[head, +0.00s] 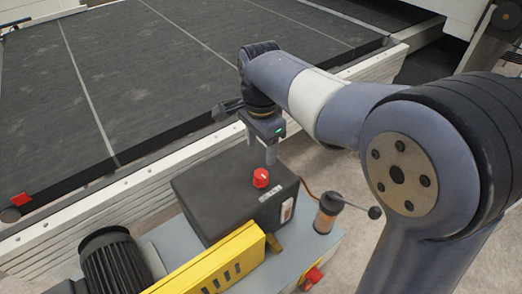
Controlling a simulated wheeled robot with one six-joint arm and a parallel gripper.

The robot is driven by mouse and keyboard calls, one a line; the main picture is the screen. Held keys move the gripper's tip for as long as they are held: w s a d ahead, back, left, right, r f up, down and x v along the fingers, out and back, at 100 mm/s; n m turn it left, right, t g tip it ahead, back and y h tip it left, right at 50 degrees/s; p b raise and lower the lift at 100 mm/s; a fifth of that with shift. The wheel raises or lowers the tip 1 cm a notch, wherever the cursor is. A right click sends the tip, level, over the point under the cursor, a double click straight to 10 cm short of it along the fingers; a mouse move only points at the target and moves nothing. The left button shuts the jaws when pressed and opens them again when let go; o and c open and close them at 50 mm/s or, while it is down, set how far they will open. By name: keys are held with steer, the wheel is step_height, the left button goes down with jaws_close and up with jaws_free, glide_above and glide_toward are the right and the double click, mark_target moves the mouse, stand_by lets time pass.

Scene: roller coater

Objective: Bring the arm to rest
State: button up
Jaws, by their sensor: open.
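My gripper (261,147) hangs at the end of my arm, in the middle of the head view, with its fingers pointing down. It is open and nothing shows between its fingers. It is above or beside the black box (207,194), near a red knob (261,177) on the box's top. I cannot tell whether the fingertips touch the box. My arm reaches in from the right, bent at the elbow.
A dark conveyor bed (150,70) with a pale side rail (110,195) lies behind the box. Bare floor shows to the right.

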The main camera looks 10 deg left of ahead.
mark_target(261, 173)
step_height(261, 173, down, 11)
steer(key=shift+f+p, duration=0.1)
steer(key=shift+p, duration=0.2)
stand_by(0.5)
steer(key=shift+r, duration=0.25)
